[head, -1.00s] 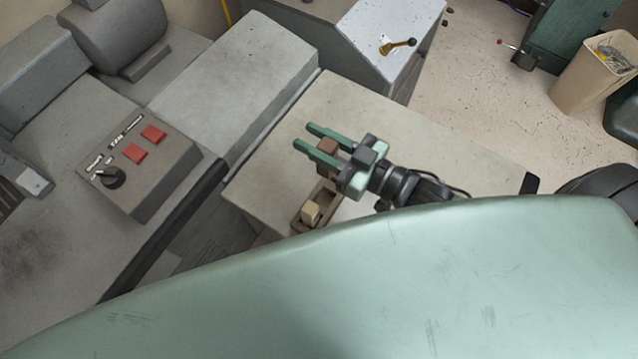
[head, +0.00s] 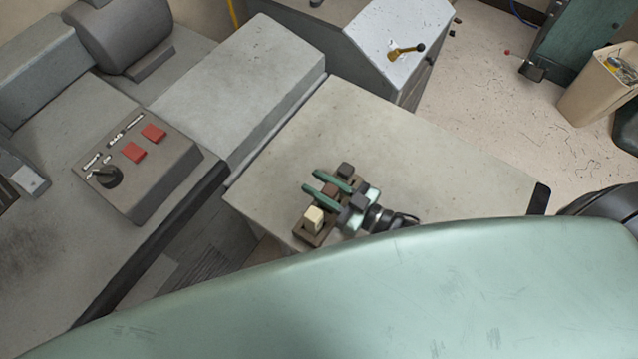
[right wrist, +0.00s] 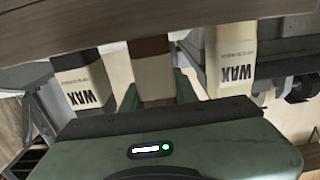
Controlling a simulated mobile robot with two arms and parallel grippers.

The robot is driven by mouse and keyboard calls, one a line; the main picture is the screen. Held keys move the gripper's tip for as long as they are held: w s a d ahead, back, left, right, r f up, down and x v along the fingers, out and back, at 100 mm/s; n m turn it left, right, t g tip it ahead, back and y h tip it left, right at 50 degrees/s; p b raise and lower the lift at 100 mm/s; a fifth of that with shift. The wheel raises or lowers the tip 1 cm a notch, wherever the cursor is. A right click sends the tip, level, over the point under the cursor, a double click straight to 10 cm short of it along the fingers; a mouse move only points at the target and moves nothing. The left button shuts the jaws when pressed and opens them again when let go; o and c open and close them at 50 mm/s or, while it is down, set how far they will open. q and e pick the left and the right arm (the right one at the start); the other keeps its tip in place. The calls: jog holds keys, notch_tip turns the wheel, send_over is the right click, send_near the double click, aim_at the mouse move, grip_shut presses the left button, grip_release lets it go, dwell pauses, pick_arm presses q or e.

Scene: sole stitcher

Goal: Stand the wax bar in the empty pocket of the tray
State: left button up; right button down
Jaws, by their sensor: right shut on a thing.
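The brown tray (head: 311,238) lies near the front edge of the grey table. A cream wax bar (head: 314,219) stands in its near end, and a dark wax bar (head: 346,170) stands at its far end. My right gripper (head: 313,183) is shut on a brown-topped wax bar (head: 330,189) between them. In the right wrist view, the held bar (right wrist: 153,70) lines up between the dark bar (right wrist: 80,85) and the cream bar (right wrist: 236,65), whose labels are upside down. I cannot tell whether the held bar's base rests in the pocket. My left gripper is out of view.
The grey table (head: 420,160) is clear beyond the tray. A control box with red buttons (head: 140,165) and a raised grey block (head: 235,90) stand to the left. A slanted cabinet with a brass lever (head: 405,51) stands behind. A pale green surface (head: 400,300) covers the foreground.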

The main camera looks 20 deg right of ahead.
jog(key=c, duration=1.5)
grip_release()
jog(key=shift+f, duration=0.15)
jog(key=o, duration=0.4)
jog(key=shift+r, duration=0.2)
jog(key=shift+s+d, duration=0.15)
jog(key=shift+s, duration=0.05)
jog(key=p+v, duration=0.2)
jog(key=v, duration=0.9)
jog(key=shift+s+d, duration=0.2)
